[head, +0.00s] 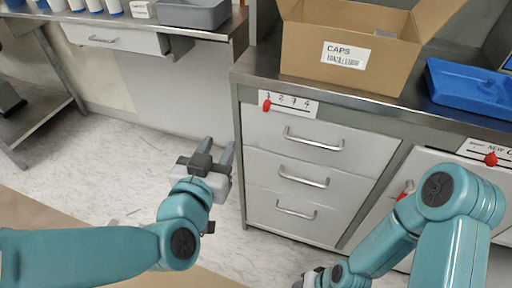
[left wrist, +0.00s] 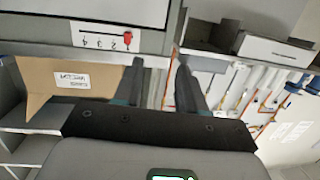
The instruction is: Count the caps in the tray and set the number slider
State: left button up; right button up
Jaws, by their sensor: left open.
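The number slider (head: 288,104) is a white strip marked 1 to 4 on the counter's front edge. Its red knob (head: 266,105) sits at the left end, by the 1. Strip and red knob (left wrist: 126,41) also show upside down in the left wrist view. My left gripper (head: 219,148) is open and empty, left of the drawers and below the slider, apart from it. Its fingers (left wrist: 160,68) show in the wrist view. The blue tray (head: 455,101) is on the counter at right, cut by the frame; I cannot make out caps in it. My right gripper (head: 314,277) is partly cut off at the bottom.
An open cardboard box (head: 300,52) labelled CAPS stands on the counter, left of the tray. Drawers with bar handles (head: 314,138) are below. A second strip with a red knob (head: 490,159) is at right. A grey bin (head: 194,14) stands on the left bench. Floor between is clear.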

pick_arm(q)
jog(key=s+d+t+h+b, duration=0.1)
jog(key=s+d+h+b, duration=0.15)
jog(key=b, duration=0.25)
pick_arm(e)
notch_tip(320, 180, down, 7)
pick_arm(q)
jog(key=m+p, duration=0.1)
jog(key=p, duration=0.7)
send_near(265, 108)
jog(key=x, duration=0.8)
jog(key=shift+w+d, duration=0.1)
jog(key=shift+w, duration=0.15)
pick_arm(e)
notch_tip(265, 108, up, 7)
jog(key=s+a, duration=0.1)
jog(key=shift+s, duration=0.1)
